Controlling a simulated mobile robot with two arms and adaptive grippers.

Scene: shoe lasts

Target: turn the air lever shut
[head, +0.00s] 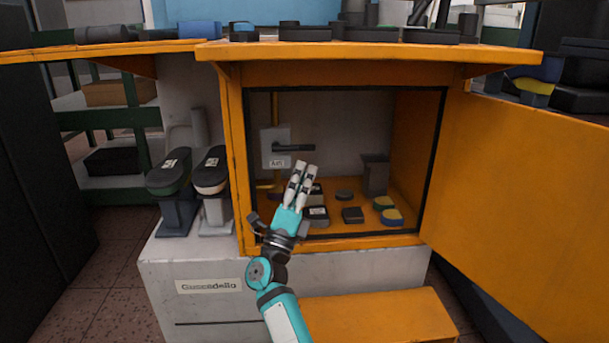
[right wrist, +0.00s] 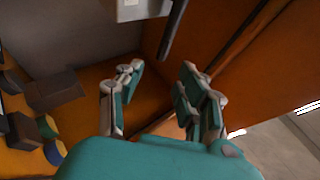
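The air lever (head: 293,148) is a black bar lying about level, pointing right from a grey box (head: 270,160) labelled "AIR" on the back left of the orange cabinet. My right gripper (head: 304,168) reaches up into the cabinet opening, and its fingertips look just below the lever's free end in the head view. In the right wrist view, the gripper (right wrist: 161,69) has its fingers apart with nothing between them. There the black lever (right wrist: 173,28) shows above and beyond the fingertips, apart from them. My left gripper is not in view.
The cabinet's orange door (head: 515,175) stands open on the right. Several small dark blocks and yellow-edged pads (head: 391,217) lie on the cabinet floor, with a dark grey holder (head: 375,174) at the back right. Two shoe lasts on stands (head: 211,175) stand outside, left of the opening.

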